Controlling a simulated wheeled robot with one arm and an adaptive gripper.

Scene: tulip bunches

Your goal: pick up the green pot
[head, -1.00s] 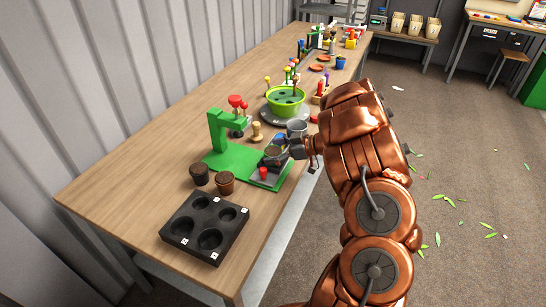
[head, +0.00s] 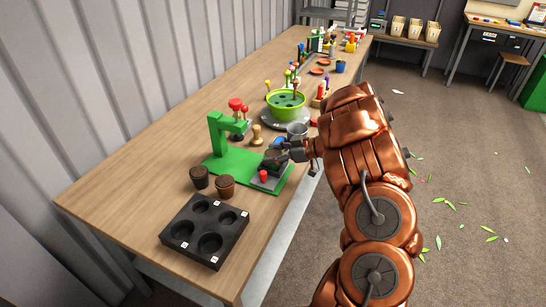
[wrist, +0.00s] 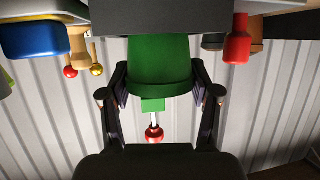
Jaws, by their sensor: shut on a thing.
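The green pot (wrist: 160,65) fills the middle of the wrist view, between the two fingers of my gripper (wrist: 160,88), which are shut on its sides. In the wrist view the pot meets a dark grey slab at the top; I cannot tell whether it still rests on it. In the head view my gripper (head: 283,154) is over the grey plate on the right part of the green stand (head: 230,165). The gripper hides most of the pot there.
A red knob (head: 263,174) stands close to my gripper. A metal cup (head: 297,130) and a wooden stamp (head: 257,136) are behind it. Two brown pots (head: 200,178) and a black tray with sockets (head: 186,247) are in front. A lime-green bowl (head: 286,108) stands farther back.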

